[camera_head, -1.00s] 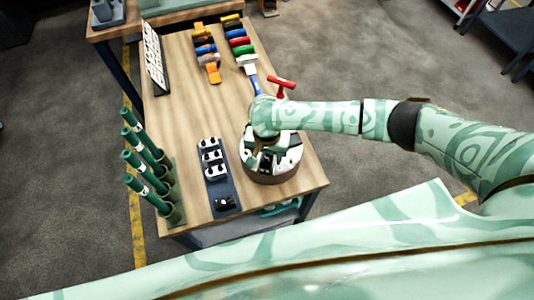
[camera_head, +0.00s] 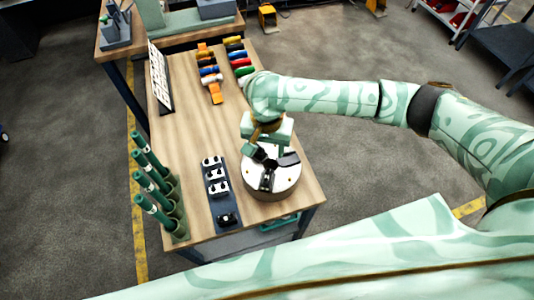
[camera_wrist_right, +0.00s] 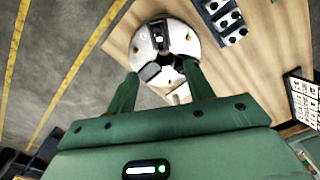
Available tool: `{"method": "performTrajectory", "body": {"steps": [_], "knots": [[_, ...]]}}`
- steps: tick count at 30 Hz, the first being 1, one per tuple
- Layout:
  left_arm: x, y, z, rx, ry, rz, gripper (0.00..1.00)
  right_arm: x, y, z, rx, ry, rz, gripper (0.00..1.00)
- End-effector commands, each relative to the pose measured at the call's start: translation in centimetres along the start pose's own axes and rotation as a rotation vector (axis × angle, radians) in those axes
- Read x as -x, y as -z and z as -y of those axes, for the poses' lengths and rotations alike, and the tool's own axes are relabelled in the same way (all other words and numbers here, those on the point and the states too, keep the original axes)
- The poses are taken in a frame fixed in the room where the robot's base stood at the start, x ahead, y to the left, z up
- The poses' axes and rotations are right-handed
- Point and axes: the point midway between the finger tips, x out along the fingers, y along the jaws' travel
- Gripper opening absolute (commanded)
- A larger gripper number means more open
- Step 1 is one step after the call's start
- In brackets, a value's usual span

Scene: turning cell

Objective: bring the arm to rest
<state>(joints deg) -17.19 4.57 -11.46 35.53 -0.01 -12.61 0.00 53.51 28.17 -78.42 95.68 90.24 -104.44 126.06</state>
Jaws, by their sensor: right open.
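My right arm comes in from the right in the head view. Its gripper (camera_head: 265,150) points down above the round lathe chuck (camera_head: 272,186), near its far side. In the right wrist view the two fingers of the gripper (camera_wrist_right: 160,86) stand wide apart, with no object clearly held between them. The chuck (camera_wrist_right: 166,50) shows beyond the fingertips with its dark jaws. Whether a fingertip touches the chuck I cannot tell. My left gripper is not in view.
The wooden table (camera_head: 190,130) carries a dark block with several metal jaws (camera_head: 214,173), green tubes in holders (camera_head: 160,190), a row of coloured-handled tools (camera_head: 209,75) and an upright board (camera_head: 159,75). Bare wood lies left of the arm.

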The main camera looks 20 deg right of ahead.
Motion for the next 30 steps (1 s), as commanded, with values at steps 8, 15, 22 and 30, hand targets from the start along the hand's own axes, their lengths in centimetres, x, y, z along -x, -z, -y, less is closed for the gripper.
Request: {"method": "performTrajectory", "body": {"steps": [8, 15, 22, 30], "knots": [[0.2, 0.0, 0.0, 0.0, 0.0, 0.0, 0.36, 1.0, 0.0, 0.0, 0.0, -0.001, 0.0, 0.52], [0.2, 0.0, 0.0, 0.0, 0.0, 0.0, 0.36, 0.9, 0.0, 0.0, 0.0, 0.0, 0.001, 0.52], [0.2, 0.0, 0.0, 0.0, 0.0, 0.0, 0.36, 0.7, -0.7, 0.4, 0.036, 0.018, 0.004, 0.52], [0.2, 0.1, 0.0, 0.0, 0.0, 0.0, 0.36, 1.2, -8.0, 5.3, 0.56, 0.364, -0.145, 0.52]]}}
